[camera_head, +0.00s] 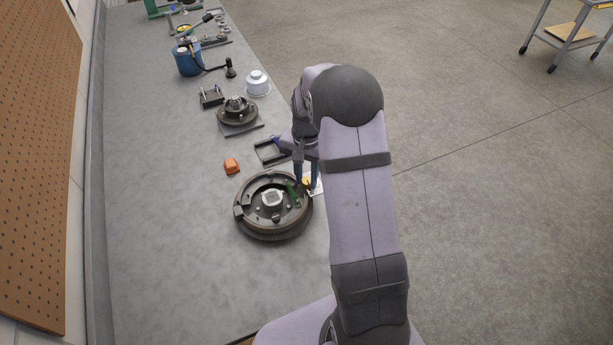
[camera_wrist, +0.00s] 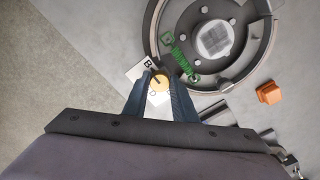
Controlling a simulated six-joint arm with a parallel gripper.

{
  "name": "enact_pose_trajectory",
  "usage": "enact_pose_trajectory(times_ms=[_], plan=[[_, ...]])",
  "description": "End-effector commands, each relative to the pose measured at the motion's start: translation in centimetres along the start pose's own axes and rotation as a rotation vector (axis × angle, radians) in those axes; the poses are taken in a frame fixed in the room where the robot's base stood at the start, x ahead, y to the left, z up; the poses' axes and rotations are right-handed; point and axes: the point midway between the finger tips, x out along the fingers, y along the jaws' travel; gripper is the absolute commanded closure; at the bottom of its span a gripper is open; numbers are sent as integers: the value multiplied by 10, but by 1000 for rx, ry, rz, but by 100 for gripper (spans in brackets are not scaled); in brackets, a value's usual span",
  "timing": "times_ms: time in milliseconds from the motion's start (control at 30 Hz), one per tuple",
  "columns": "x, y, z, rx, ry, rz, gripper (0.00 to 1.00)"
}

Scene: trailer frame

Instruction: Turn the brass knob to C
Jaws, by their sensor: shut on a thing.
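The brass knob (camera_wrist: 160,79) sits between the fingertips of my gripper (camera_wrist: 160,86), which is shut on it. A white card (camera_wrist: 137,71) lies around the knob and shows the letter B at its upper left; other marks are hidden or too small to read. A dark pointer-like mark at the knob is near the B side. In the head view my gripper (camera_head: 306,180) reaches down at the right rim of the round brake assembly (camera_head: 245,222), and only a bit of the yellow knob shows between the blue fingers. I cannot make out the letter C.
A green spring (camera_wrist: 180,58) lies on the brake assembly beside the fingers. An orange block (camera_head: 231,166) lies on the grey bench (camera_head: 165,215). A black frame (camera_head: 266,152), a hub (camera_head: 237,111) and a blue can (camera_head: 187,60) stand farther back. The bench's left part is clear.

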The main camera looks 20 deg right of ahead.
Motion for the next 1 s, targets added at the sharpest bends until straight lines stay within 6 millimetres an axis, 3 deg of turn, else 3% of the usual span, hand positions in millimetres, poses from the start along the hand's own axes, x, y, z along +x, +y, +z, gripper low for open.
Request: enact_pose_trajectory(times_ms=[467,1000], plan=[[-1,0,-1,-148,1,0,98],[-2,1,-2,-633,3,-1,98]])
